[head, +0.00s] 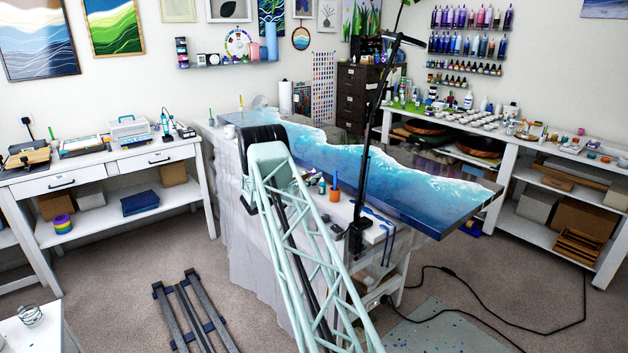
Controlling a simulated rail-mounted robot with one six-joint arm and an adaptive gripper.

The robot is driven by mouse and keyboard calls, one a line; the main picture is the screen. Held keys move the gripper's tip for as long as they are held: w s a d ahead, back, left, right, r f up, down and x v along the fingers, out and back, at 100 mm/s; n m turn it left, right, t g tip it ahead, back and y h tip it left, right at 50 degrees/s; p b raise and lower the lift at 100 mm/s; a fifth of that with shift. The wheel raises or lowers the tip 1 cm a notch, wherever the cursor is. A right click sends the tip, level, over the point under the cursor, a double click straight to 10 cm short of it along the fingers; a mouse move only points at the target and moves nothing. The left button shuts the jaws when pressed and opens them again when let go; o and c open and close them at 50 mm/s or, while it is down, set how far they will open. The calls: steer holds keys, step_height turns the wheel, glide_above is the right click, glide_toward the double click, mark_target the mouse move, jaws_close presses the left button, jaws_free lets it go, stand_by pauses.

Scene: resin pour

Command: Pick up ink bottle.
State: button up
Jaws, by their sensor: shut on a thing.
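Small bottles (322,187) stand on the pale near edge of the middle table, just right of my arm. One looks teal with a dark top, but I cannot tell which is the ink bottle. My gripper is not visible; my arm's lattice link and dark joint cover part of the table's left end. Whatever my gripper holds is hidden too. More small dark bottles (465,81) line the lowest wall rack at the back right.
A blue wave-patterned resin slab (400,185) covers much of the middle table. A tall black lamp post (364,150) rises at its near edge beside an orange cup (334,195). White benches with supplies stand left (100,165) and right (499,140). A black cable (500,325) crosses the carpet.

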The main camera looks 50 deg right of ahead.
steer(key=shift+r+p, duration=0.6)
steer(key=shift+r, duration=3.8)
steer(key=shift+w+f+b, duration=0.1)
steer(key=shift+f+b, duration=0.05)
steer(key=shift+b, duration=0.3)
